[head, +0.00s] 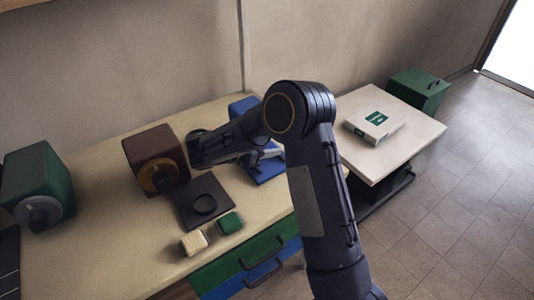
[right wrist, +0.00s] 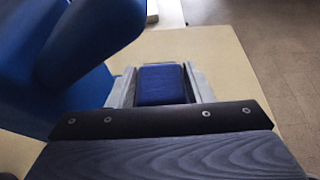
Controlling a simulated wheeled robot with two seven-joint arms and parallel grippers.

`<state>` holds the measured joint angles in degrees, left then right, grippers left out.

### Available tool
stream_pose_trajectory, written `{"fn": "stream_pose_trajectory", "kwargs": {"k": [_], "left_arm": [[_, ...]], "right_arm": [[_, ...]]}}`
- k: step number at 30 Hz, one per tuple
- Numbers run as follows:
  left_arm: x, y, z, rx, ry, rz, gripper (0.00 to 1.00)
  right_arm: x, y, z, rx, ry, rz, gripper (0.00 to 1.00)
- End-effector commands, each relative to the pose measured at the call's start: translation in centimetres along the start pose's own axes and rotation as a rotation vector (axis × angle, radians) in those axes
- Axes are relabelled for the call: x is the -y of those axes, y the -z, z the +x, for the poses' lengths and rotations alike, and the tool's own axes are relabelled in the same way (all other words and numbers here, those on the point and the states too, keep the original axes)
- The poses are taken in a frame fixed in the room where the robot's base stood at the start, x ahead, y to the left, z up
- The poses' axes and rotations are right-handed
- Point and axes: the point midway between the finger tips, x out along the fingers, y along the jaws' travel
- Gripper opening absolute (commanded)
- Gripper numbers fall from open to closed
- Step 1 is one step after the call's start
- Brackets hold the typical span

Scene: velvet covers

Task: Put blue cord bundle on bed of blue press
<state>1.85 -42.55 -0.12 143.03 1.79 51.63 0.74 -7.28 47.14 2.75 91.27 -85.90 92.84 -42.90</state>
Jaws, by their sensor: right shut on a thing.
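The blue cord bundle (right wrist: 162,85) sits between the two fingers of my right gripper (right wrist: 161,92) in the right wrist view. The gripper is shut on it. In the head view my right gripper (head: 264,154) is above or beside the blue bed (head: 268,173) of the blue press (head: 243,106); the bundle cannot be made out there. My arm hides much of the press. In the right wrist view the press (right wrist: 85,50) stands close on the left of the fingers. Whether the bundle touches the bed cannot be told. My left gripper is not in view.
A brown press (head: 155,158) with a dark bed (head: 190,202) stands to the left, and a green press (head: 38,185) farther left. A cream bundle (head: 193,242) and a green bundle (head: 230,223) lie near the bench's front edge. A pale side table (head: 405,140) stands right.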

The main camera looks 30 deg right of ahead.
Motion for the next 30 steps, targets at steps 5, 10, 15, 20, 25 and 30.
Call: {"fn": "stream_pose_trajectory", "kwargs": {"k": [5,10,15,20,25,30], "left_arm": [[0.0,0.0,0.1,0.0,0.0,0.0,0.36],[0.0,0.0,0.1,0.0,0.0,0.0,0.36],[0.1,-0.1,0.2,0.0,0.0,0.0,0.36],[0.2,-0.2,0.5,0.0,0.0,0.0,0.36],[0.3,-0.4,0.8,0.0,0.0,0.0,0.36],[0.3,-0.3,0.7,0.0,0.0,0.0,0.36]], "right_arm": [[-0.1,2.6,1.2,0.0,0.002,-0.005,0.21],[-0.1,2.9,1.3,0.0,0.001,0.0,0.21],[-0.1,3.1,1.4,0.0,0.001,0.0,0.21],[-0.1,3.6,1.6,0.0,0.0,0.0,0.21],[-0.1,4.0,1.8,0.001,0.0,0.0,0.21],[-0.1,4.0,1.8,0.0,0.0,0.0,0.52]]}}
